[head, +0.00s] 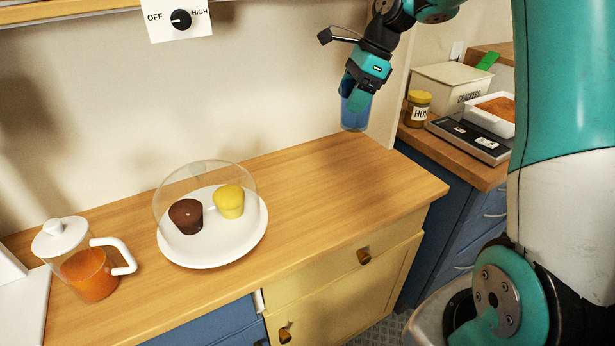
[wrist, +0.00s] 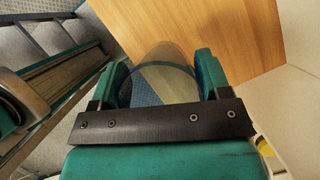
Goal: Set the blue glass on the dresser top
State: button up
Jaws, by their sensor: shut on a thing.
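The blue glass (head: 354,112) is a translucent blue tumbler, held upright or nearly so in my gripper (head: 357,92). My gripper is shut on it, and the glass hangs above the right end of the wooden dresser top (head: 330,180). In the wrist view the glass (wrist: 165,55) shows between the two green fingers (wrist: 165,88), with the dresser top (wrist: 225,35) below and beyond it. A gap seems to lie between the glass's bottom and the wood; its exact height is hard to tell.
A clear dome (head: 205,180) over a white plate (head: 213,255) with brown and yellow cupcakes stands mid-dresser. A pitcher of orange liquid (head: 90,275) is at left. A lower counter right holds a honey jar (head: 418,108), scale (head: 470,138) and crackers box (head: 450,85). The dresser's right end is clear.

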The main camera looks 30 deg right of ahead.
aim_at(365, 129)
jog(key=f, duration=1.9)
jog(key=shift+a+f, duration=0.25)
jog(key=shift+f, duration=0.05)
jog(key=o, duration=1)
jog(key=shift+f, duration=0.1)
jog(key=shift+n, duration=0.3)
jog(key=v, duration=0.8)
jog(key=b+v, duration=0.1)
jog(key=v, duration=0.3)
jog(key=shift+a+r, duration=0.2)
jog(key=shift+a, duration=0.1)
jog(key=s+a+r+n, duration=0.4)
jog(key=a+n, duration=0.3)
jog(key=a, duration=0.2)
jog(key=s+a+r+n, duration=0.3)
jog(key=s+a+n, duration=0.25)
jog(key=a, duration=0.35)
jog(key=s+a+n, duration=0.3)
jog(key=s+n, duration=0.2)
jog(key=s+a+n+g, duration=0.1)
jog(key=s+a+n, duration=0.2)
jog(key=s+n, duration=0.3)
jog(key=s+a+r+n, duration=0.1)
jog(key=s+a+n, duration=0.2)
jog(key=s+n, duration=0.2)
jog(key=shift+s+g, duration=0.3)
jog(key=shift+s, duration=0.4)
